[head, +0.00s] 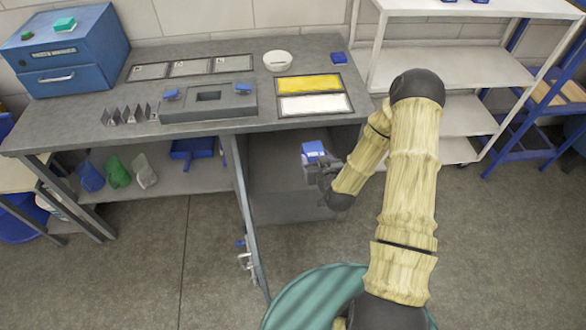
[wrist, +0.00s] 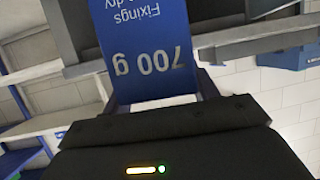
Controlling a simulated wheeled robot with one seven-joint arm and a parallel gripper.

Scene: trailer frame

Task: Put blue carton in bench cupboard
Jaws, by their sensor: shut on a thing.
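The blue carton (head: 313,150) is in my gripper (head: 320,168) at the open front of the bench cupboard (head: 270,175). In the wrist view the carton (wrist: 145,45) fills the space between the fingers, with upside-down print reading "700 g" and "Fixings". The gripper is shut on it. The cupboard door (head: 243,210) stands open to the left, seen nearly edge-on. The cupboard's inside is dim, and I cannot tell how far in the carton is.
The bench top (head: 220,65) above carries trays, a white bowl (head: 277,60) and a blue drawer box (head: 68,55). Shelving (head: 450,70) stands to the right. A green striped round object (head: 315,300) is in the foreground.

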